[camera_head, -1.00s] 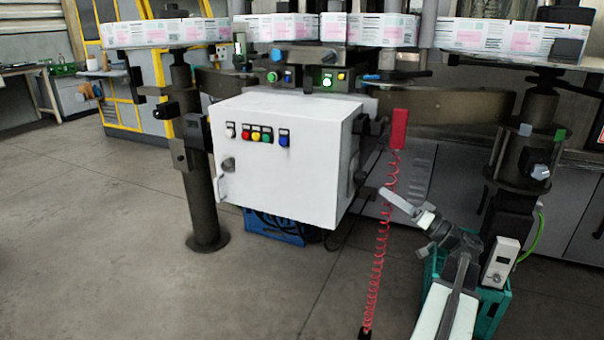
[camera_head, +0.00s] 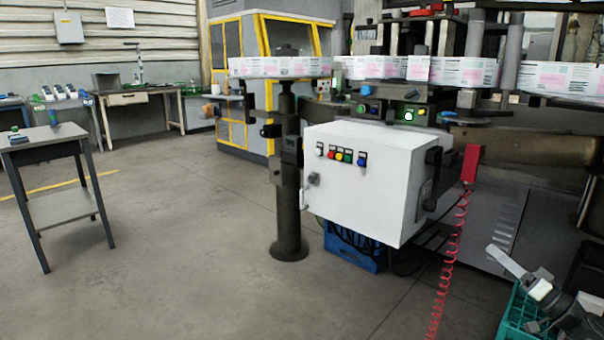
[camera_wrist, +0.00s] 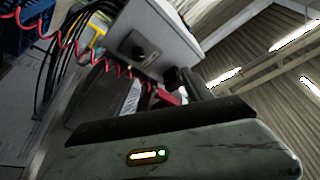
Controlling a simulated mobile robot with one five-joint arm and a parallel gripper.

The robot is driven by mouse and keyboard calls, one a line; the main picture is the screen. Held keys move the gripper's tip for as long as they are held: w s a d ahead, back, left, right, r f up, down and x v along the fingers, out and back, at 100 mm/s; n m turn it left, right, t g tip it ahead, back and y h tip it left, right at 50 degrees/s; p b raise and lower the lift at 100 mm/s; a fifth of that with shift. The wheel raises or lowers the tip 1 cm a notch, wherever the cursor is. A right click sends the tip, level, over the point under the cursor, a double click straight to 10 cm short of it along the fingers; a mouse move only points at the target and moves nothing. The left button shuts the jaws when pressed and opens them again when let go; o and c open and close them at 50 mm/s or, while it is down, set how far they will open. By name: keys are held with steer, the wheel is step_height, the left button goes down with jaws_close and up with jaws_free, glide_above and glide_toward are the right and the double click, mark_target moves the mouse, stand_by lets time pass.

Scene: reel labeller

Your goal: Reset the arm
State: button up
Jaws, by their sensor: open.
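My gripper (camera_head: 522,272) shows at the lower right of the head view, with a long pale finger pointing up and left. It is open, and I see nothing held in it. It stands in front of the machine, right of the red coiled cord (camera_head: 447,265) and apart from the white control box (camera_head: 365,185). In the wrist view a grey-green rounded part with a lit indicator fills the bottom. Beyond it the control box (camera_wrist: 150,40) shows tilted, with the red cord (camera_wrist: 75,45) to its left. The rest of my arm is partly cut off.
The labeller's post (camera_head: 287,180) stands left of the box. A blue crate (camera_head: 352,250) sits below the box, and a teal crate (camera_head: 515,312) is beside my arm. A grey side table (camera_head: 45,140) stands at the left. The floor between is clear.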

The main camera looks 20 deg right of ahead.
steer(key=w+a+f+g+y+p, duration=0.1)
steer(key=w+a+f+g, duration=0.3)
steer(key=a, duration=0.4)
steer(key=w+a+f+n+g+y+p, duration=0.1)
steer(key=w+a+f+g, duration=0.25)
steer(key=w+a, duration=0.35)
steer(key=w+a+f+g+y+p, duration=0.1)
steer(key=w+a+f+g, duration=0.25)
steer(key=a, duration=0.55)
steer(key=s+a+f+n+g+h+p, duration=0.1)
steer(key=a+f+g+h+p, duration=0.2)
steer(key=a, duration=0.5)
steer(key=s+a+f+g+h+p, duration=0.1)
steer(key=s+a+f+g+h, duration=0.15)
steer(key=a+f+h, duration=0.4)
steer(key=s+a+f+n+g+h+p, duration=0.15)
steer(key=a+g, duration=0.25)
steer(key=a, duration=0.6)
step_height(320, 180, up, 37)
steer(key=y+p, duration=0.1)
steer(key=p, duration=3.6)
steer(key=shift+w+d+p, duration=0.2)
steer(key=shift+w+p, duration=0.15)
steer(key=shift+w, duration=0.1)
